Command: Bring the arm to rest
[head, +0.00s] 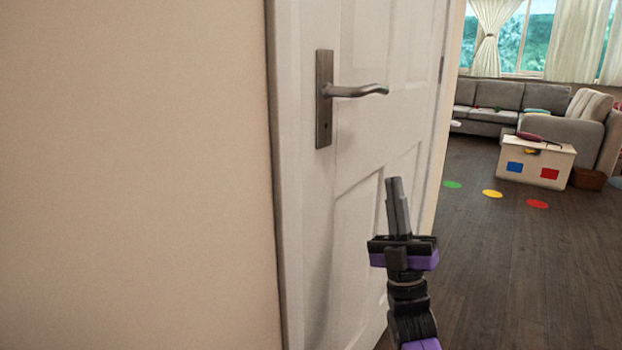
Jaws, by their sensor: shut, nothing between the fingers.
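My gripper (396,190) is in the middle right of the head view, at the end of my black and purple arm. Its fingers point upward and are shut, with nothing between them. It appears in front of a white panelled door (390,60), below the door's metal lever handle (357,91). The gripper is apart from the handle. How far it is from the door's surface cannot be told.
A beige wall (130,180) fills the left side. On the right, dark wooden floor (490,270) is open, with green, yellow and red dots (537,204) on it. Farther back are a light toy chest (540,164), a grey sofa (490,98) and curtained windows.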

